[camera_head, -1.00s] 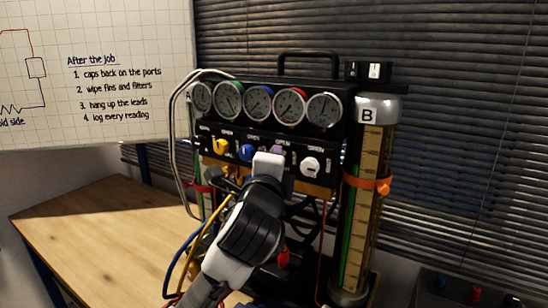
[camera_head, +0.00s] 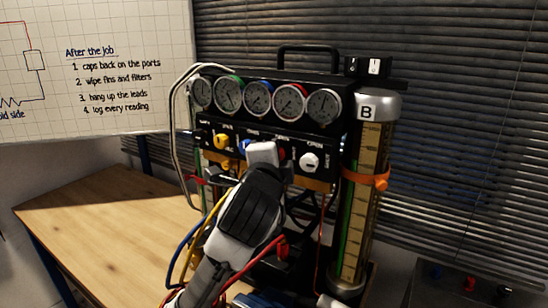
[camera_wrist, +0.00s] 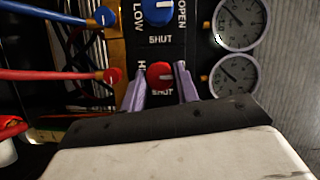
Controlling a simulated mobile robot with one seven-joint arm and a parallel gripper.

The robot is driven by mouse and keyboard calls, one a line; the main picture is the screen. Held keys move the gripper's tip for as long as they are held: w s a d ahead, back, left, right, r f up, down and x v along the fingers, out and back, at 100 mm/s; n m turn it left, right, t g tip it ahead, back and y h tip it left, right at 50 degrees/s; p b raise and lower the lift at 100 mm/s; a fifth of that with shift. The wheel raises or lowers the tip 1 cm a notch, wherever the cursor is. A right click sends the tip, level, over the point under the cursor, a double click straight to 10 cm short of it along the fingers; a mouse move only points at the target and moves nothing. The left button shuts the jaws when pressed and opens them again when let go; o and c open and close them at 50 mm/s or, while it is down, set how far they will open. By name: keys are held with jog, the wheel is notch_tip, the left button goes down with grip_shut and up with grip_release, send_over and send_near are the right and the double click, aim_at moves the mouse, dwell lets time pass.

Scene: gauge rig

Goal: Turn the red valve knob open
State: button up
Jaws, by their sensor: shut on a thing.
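The red valve knob (camera_wrist: 160,76) sits on the black panel between the two purple fingers of my gripper (camera_wrist: 160,80) in the wrist view. The fingers are shut on its sides. The knob's white mark lies near "SHUT"; the label above it is partly hidden. In the head view a sliver of the red knob (camera_head: 282,153) shows just right of my gripper's white housing (camera_head: 262,154), which hides the rest and the fingertips.
A blue knob (camera_wrist: 157,12) is close beside the red one. Yellow (camera_head: 221,141) and white (camera_head: 310,162) knobs share the panel, below a row of gauges (camera_head: 258,98). Blue and red hoses (camera_wrist: 60,75) run nearby. Cylinder B (camera_head: 377,107) stands at the right.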

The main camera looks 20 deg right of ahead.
jog(key=o, duration=1)
jog(key=shift+c, duration=0.2)
jog(key=f+b+v, duration=0.1)
jog(key=b+v, duration=0.6)
jog(key=v, duration=0.6)
jog(key=shift+s+a+r, duration=0.2)
jog(key=shift+s+r, duration=0.15)
jog(key=shift+r, duration=0.1)
